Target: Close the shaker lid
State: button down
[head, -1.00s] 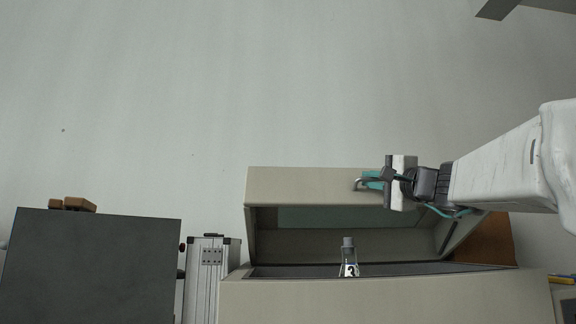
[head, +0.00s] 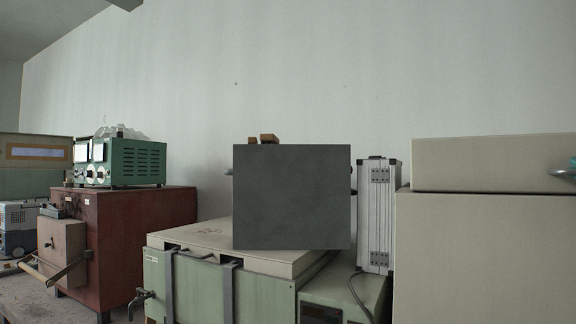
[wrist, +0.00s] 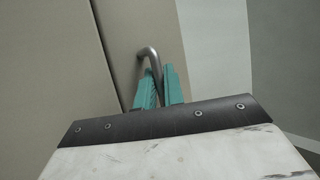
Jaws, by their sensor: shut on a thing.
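The beige shaker (head: 480,255) stands at the right edge of the head view, cut off by the frame. Its lid (head: 485,165) lies down over the body with only a thin seam between them; the inside is hidden. In the wrist view, the lid (wrist: 128,20) meets the shaker body (wrist: 50,75) along a narrow dark line. A bent metal handle (wrist: 148,52) stands out from the lid. My gripper (wrist: 158,82) has its teal fingers shut on this handle. In the head view, part of the handle (head: 562,173) shows at the right edge.
A silver case (head: 377,215) stands close left of the shaker. A dark grey panel (head: 292,196) stands on a green chest with a pale top (head: 200,238). A red-brown box (head: 140,235) carrying a green instrument (head: 130,163) is further left.

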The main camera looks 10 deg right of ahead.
jog(key=shift+f, duration=0.45)
jog(key=c, duration=1.5)
grip_release()
jog(key=shift+r, duration=0.1)
jog(key=v, duration=0.8)
jog(key=shift+w+r, duration=0.1)
jog(key=shift+r, duration=0.05)
